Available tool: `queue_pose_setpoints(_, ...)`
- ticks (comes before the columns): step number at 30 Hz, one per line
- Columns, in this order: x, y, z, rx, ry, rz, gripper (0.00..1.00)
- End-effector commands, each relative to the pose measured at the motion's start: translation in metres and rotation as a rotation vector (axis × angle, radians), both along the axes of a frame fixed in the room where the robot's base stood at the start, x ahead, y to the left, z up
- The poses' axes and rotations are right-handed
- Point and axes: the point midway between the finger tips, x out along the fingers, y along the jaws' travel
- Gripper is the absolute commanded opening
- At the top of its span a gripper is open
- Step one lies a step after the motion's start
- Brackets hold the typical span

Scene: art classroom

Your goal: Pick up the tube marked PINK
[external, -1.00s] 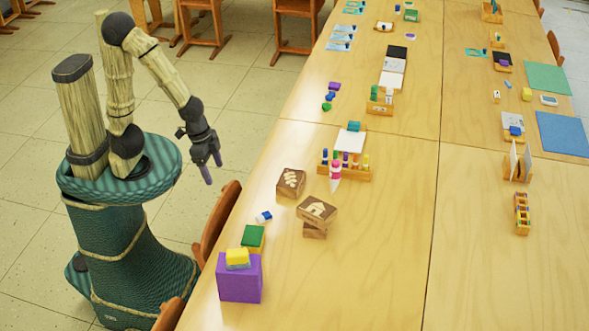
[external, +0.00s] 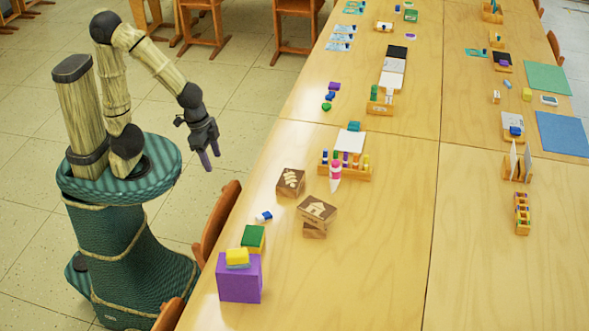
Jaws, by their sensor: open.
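A pink tube with a white, pointed lower end (external: 335,174) stands near the middle of the near table, in front of a wooden rack (external: 352,175) that holds several coloured bottles. Any lettering on the tube is too small to read. I cannot tell whether the tube touches the rack. My gripper (external: 211,161) is open and empty. It hangs over the floor to the left of the table, well apart from the tube, with its fingers pointing down.
Carved wooden blocks (external: 316,209) lie in front of the tube, with another block (external: 290,182) to its left. A purple box (external: 239,279) with a yellow block on top stands at the near corner. A chair (external: 216,222) is tucked at the left edge.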

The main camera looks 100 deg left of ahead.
Motion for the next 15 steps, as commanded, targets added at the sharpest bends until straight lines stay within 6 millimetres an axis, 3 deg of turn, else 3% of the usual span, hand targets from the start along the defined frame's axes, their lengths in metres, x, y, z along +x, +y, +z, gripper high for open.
queue_pose_setpoints(2,0.001,0.001,0.009,0.002,-0.005,-0.003,0.58)
queue_pose_setpoints(15,0.049,0.037,-0.017,0.125,-0.148,-0.210,0.58)
